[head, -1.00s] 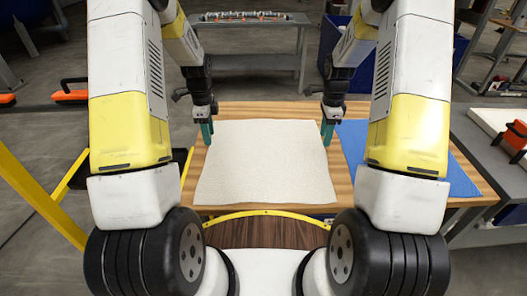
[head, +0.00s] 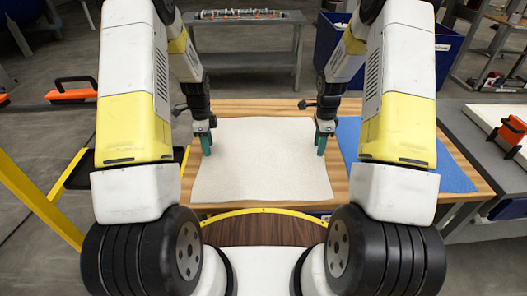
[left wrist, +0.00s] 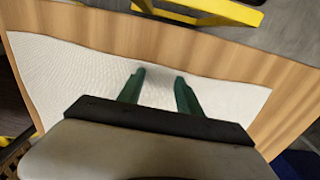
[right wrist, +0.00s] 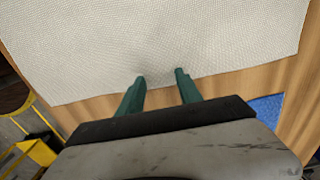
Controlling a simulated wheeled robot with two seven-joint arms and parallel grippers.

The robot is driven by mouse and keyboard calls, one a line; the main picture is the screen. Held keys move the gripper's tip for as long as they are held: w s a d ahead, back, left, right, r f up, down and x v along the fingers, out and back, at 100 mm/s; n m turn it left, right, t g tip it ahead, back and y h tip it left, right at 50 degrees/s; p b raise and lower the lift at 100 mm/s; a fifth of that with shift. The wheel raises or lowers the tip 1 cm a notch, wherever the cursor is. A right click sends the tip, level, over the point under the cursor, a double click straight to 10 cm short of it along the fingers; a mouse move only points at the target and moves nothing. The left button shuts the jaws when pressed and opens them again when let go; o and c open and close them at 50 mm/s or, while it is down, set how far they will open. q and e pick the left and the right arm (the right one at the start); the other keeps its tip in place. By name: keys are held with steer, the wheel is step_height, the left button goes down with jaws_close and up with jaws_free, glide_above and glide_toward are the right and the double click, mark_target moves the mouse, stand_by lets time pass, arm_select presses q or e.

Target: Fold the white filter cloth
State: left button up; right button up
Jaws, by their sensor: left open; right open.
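The white filter cloth (head: 262,165) lies flat and spread out on the wooden table. It also shows in the left wrist view (left wrist: 75,80) and in the right wrist view (right wrist: 160,40). My left gripper (head: 206,147) is open over the cloth's left edge, its green fingers pointing down; in the left wrist view its fingertips (left wrist: 160,75) are over the cloth near an edge. My right gripper (head: 321,145) is open at the cloth's right edge; in its wrist view the fingertips (right wrist: 161,76) are near that edge. I cannot tell whether the fingers touch the cloth.
A blue cloth (head: 440,165) lies on the wooden table (head: 255,108), right of the white one. A grey bench (head: 460,125) with an orange-handled item (head: 513,128) stands at the right. A yellow rail (head: 40,195) is at the left. A blue bin (head: 325,45) stands behind.

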arm_select(q)
steer(key=shift+f, duration=0.1)
steer(key=shift+c, duration=0.4)
arm_select(e)
steer(key=shift+f, duration=0.15)
steer(key=shift+c, duration=0.4)
arm_select(q)
jaws_close()
arm_select(e)
jaws_close()
arm_select(q)
steer(key=shift+p, duration=2.55)
